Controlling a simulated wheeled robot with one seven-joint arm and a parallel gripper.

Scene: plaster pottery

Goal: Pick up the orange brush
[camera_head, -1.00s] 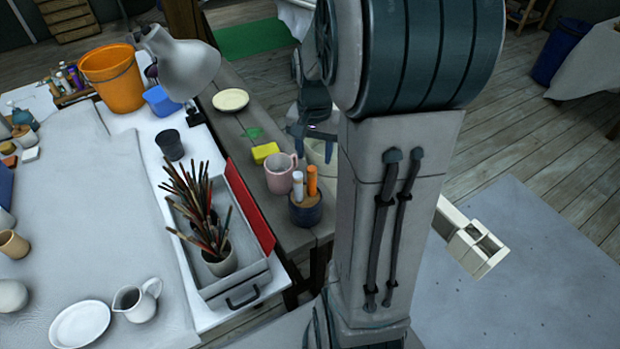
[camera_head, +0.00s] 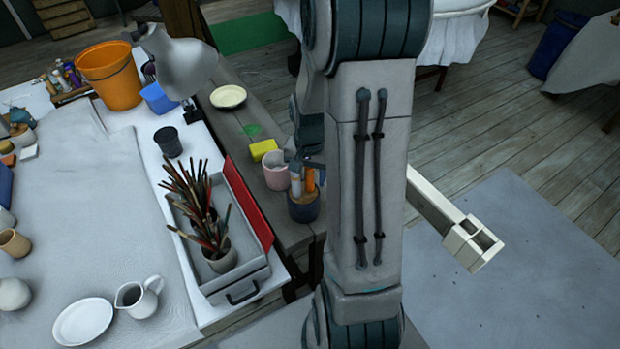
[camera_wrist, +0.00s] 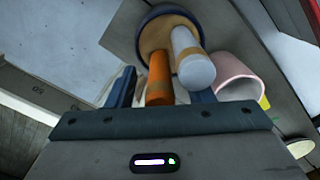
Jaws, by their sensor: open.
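The orange brush (camera_head: 310,181) stands in a dark blue cup with a tan top (camera_head: 304,207) on the dark wooden bench. A white brush (camera_head: 296,186) stands beside it in the same cup. In the wrist view the orange brush (camera_wrist: 158,79) lies between my two fingers, with the white brush (camera_wrist: 192,62) close to its right. My gripper (camera_wrist: 165,85) is open, and its fingers are around the orange brush's upper end; I cannot tell whether they touch it. In the head view my gripper (camera_head: 306,162) is at the brush tops, partly hidden by my arm.
A pink mug (camera_head: 275,172) stands close beside the cup, with a yellow sponge (camera_head: 263,149) behind it. A grey metal tray (camera_head: 245,277) with several thin brushes in pots is to the left. A cream plate (camera_head: 228,97) lies farther back.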

